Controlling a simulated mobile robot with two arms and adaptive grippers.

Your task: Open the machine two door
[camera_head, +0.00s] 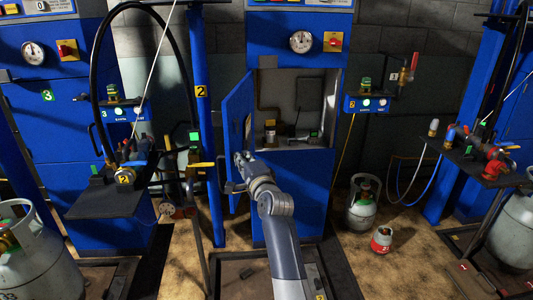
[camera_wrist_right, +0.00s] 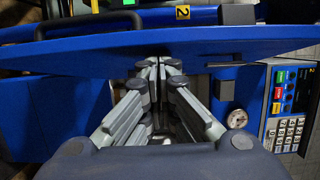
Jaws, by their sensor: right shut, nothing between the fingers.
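The blue door (camera_head: 236,112) of machine two stands swung open to the left of its cabinet opening (camera_head: 295,100). The grey inside of the cabinet shows. My right gripper (camera_head: 242,160) is at the lower part of the door, on the side toward the opening. In the right wrist view, the closed fingertips (camera_wrist_right: 151,66) are empty and right up against the blue door panel (camera_wrist_right: 140,45); I cannot tell if they touch it. A dark handle (camera_wrist_right: 87,27) shows beyond the panel. My left gripper is out of view.
A yellow "2" label (camera_head: 201,91) is on the blue post left of the door. A black shelf (camera_head: 105,202) with valves stands at the left. Gas cylinders (camera_head: 363,205) and a small red-and-white one (camera_head: 381,240) stand on the floor at the right.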

